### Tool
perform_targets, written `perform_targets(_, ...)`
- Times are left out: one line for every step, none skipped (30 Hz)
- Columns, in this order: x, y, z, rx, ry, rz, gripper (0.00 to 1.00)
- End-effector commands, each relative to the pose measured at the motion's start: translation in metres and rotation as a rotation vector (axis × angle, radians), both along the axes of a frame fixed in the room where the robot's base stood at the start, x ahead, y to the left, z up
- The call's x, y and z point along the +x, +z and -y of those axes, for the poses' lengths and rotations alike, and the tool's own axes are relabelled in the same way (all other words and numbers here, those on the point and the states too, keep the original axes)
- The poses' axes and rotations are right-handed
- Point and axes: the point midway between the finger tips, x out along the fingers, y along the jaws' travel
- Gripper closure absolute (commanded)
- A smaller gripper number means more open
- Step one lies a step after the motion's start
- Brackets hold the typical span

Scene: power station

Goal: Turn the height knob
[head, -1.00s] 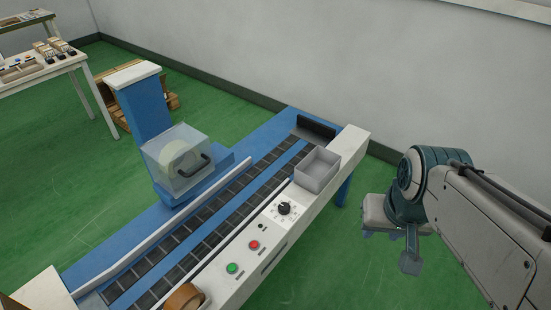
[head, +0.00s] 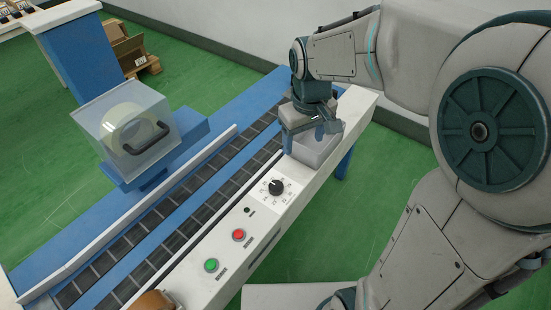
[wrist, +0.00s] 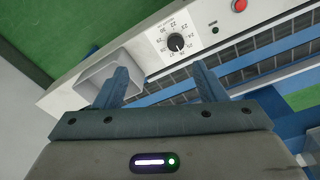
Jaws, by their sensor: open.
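The height knob (head: 275,187) is a small black dial on a white numbered plate, on the conveyor's white side rail. It also shows in the wrist view (wrist: 176,43), beyond the fingertips, with its white pointer mark visible. My gripper (head: 312,133) is over the grey bin at the far end of the rail, up and to the right of the knob in the head view. In the wrist view my gripper (wrist: 163,78) has its two fingers spread apart with nothing between them. It does not touch the knob.
A grey open bin (head: 313,152) sits on the rail under my gripper. A red button (head: 239,235) and a green button (head: 211,265) lie along the rail. A clear guard box (head: 128,135) stands across the belt. A brown roll (head: 152,301) is at the near end.

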Motion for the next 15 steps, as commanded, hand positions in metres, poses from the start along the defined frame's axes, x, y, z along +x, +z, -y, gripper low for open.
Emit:
perform_targets(0.013,-0.036,-0.012,-0.005,0.047,-0.021,0.35)
perform_targets(0.019,-0.047,-0.018,-0.007,0.073,-0.030,0.35)
perform_targets(0.026,-0.060,-0.025,-0.009,0.104,-0.040,0.35)
perform_targets(0.031,-0.069,-0.030,-0.011,0.127,-0.048,0.35)
perform_targets(0.036,-0.077,-0.035,-0.012,0.146,-0.055,0.35)
perform_targets(0.042,-0.087,-0.041,-0.013,0.170,-0.063,0.35)
perform_targets(0.045,-0.094,-0.045,-0.014,0.186,-0.067,0.35)
perform_targets(0.048,-0.099,-0.048,-0.015,0.200,-0.072,0.35)
perform_targets(0.051,-0.105,-0.052,-0.016,0.216,-0.077,0.35)
perform_targets(0.053,-0.109,-0.054,-0.016,0.225,-0.080,0.35)
perform_targets(0.055,-0.112,-0.056,-0.017,0.233,-0.082,0.35)
perform_targets(0.057,-0.115,-0.058,-0.017,0.240,-0.085,0.35)
perform_targets(0.057,-0.117,-0.059,-0.017,0.244,-0.087,0.35)
perform_targets(0.058,-0.119,-0.060,-0.017,0.247,-0.088,0.35)
perform_targets(0.058,-0.122,-0.061,-0.017,0.250,-0.088,0.35)
